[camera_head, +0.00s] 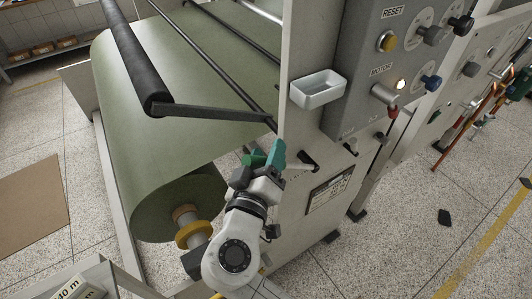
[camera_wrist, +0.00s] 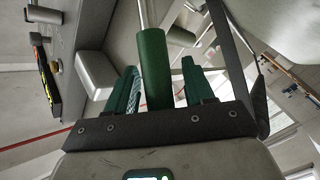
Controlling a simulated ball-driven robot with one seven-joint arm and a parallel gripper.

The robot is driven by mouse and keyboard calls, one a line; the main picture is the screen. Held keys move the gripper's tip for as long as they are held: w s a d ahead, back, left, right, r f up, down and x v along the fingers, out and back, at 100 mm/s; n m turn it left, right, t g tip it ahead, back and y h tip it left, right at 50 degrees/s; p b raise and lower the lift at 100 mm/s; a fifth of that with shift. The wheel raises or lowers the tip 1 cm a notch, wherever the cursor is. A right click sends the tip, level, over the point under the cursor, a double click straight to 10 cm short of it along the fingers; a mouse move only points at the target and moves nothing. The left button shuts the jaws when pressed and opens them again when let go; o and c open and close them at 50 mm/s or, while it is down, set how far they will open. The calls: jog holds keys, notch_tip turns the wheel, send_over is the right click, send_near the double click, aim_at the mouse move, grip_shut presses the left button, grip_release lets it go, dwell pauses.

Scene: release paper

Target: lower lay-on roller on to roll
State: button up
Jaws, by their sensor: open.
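The black lay-on roller (camera_head: 130,52) lies at the upper left, in front of the green paper, with a dark arm (camera_head: 215,112) at its near end. I cannot tell its distance from the paper. The green roll (camera_head: 160,205) sits low in the machine, with an orange-brown core end. My gripper (camera_head: 263,160) is beside the machine's side frame, right of the roll. In the wrist view, a green grip (camera_wrist: 153,70) on a metal rod stands between the two open green fingers of my gripper (camera_wrist: 158,90), with gaps visible on both sides.
The grey control panel (camera_head: 355,70) with buttons and the side frame (camera_head: 310,205) stand close to the right of my gripper. A white tray (camera_head: 318,88) juts out above it. A brown mat (camera_head: 32,205) lies at left.

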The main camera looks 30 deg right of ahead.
jog(key=shift+c, duration=0.2)
grip_shut()
dwell(0.4)
